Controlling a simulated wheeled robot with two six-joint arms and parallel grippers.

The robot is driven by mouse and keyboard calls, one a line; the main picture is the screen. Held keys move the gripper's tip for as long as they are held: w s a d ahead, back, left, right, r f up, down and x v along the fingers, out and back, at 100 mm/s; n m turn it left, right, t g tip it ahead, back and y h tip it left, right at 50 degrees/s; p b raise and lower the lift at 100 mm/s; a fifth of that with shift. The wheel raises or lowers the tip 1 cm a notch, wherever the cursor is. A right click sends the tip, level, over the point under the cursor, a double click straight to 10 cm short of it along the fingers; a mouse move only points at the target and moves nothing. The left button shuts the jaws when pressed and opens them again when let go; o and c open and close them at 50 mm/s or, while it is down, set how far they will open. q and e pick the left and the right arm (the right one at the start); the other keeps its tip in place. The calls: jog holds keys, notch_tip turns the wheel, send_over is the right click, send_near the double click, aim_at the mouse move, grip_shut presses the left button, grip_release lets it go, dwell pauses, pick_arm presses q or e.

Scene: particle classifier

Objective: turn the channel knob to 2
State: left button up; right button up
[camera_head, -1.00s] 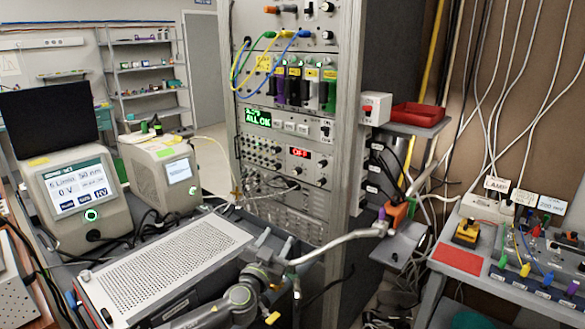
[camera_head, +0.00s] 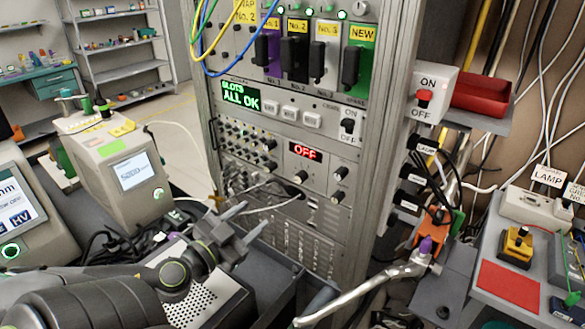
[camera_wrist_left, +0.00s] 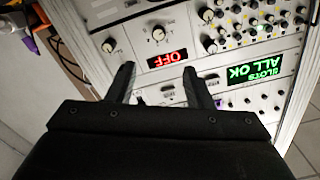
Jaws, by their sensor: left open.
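The rack module with a red OFF display (camera_head: 305,152) has several small knobs. Two dark knobs (camera_head: 339,185) sit to the right of the display, one above the other, and another knob (camera_head: 300,177) sits below it. I cannot read which is the channel knob or where it points. The left wrist view, nearly upside down, shows the display (camera_wrist_left: 167,59) with knobs (camera_wrist_left: 158,34) beyond it. My left gripper (camera_head: 252,217) is open and empty, in front of the rack, below and left of the module. Its fingers (camera_wrist_left: 157,72) point toward the panel without touching a knob. My right gripper is not in view.
A green ALL OK display (camera_head: 240,97) sits above. A silver bent bar (camera_head: 365,290) stands at the lower right.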

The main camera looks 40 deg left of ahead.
pick_arm(q)
jog(key=w, duration=0.2)
send_near(298, 180)
jog(key=w, duration=0.2)
jog(key=w+p, duration=0.1)
jog(key=w, duration=0.2)
jog(key=w+a+p, duration=0.1)
jog(key=w, duration=0.1)
jog(key=shift+w, duration=1)
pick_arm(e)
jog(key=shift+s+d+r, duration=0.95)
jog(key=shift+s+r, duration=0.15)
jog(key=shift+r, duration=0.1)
pick_arm(q)
jog(key=c, duration=1)
